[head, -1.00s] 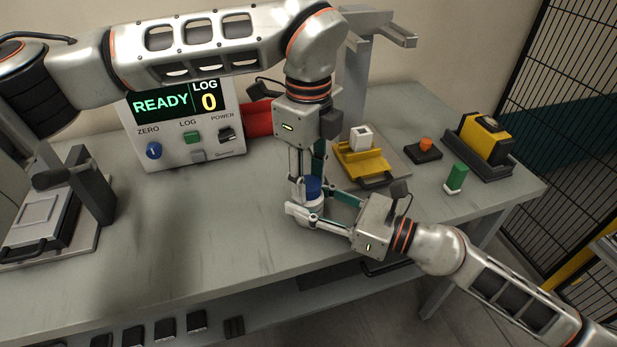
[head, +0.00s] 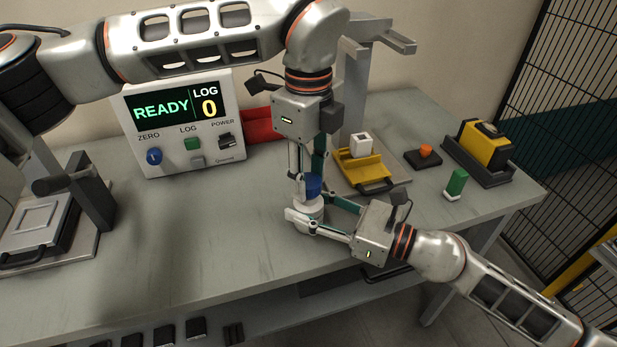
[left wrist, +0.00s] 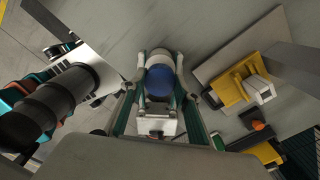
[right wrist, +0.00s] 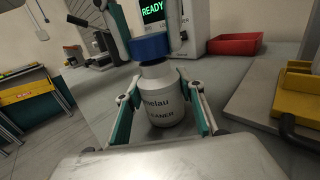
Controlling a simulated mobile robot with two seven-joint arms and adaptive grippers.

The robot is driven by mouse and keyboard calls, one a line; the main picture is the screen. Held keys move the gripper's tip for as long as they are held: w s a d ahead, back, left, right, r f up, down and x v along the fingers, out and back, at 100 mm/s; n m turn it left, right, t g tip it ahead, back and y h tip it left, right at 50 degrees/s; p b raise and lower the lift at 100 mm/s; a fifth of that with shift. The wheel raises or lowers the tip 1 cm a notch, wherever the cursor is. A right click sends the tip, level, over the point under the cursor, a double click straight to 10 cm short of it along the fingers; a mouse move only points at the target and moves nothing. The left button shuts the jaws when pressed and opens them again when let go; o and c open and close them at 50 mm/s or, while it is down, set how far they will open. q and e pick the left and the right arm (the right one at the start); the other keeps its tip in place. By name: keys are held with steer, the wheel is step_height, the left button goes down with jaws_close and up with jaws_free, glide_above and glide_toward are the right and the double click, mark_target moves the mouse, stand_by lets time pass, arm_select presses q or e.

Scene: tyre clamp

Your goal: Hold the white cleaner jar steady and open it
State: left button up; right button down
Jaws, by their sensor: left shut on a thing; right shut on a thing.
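The white cleaner jar (head: 309,217) stands upright on the workbench, with dark lettering on its body in the right wrist view (right wrist: 166,108). Its blue lid (head: 314,185) is above it, also seen in the left wrist view (left wrist: 160,86). My left gripper (head: 309,192) points down from above and is shut on the lid. My right gripper (right wrist: 166,96) comes in from the right, low, and is shut around the jar body. A white neck or shoulder shows below the lid; I cannot tell whether the lid is still seated.
A READY display box (head: 185,130) and a red bin (head: 262,124) stand behind. The bench middle-left is clear.

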mark_target(308, 181)
arm_select(q)
steer(key=shift+r, duration=2.05)
arm_select(e)
steer(key=c, duration=1.2)
jaws_free()
steer(key=shift+v, duration=6)
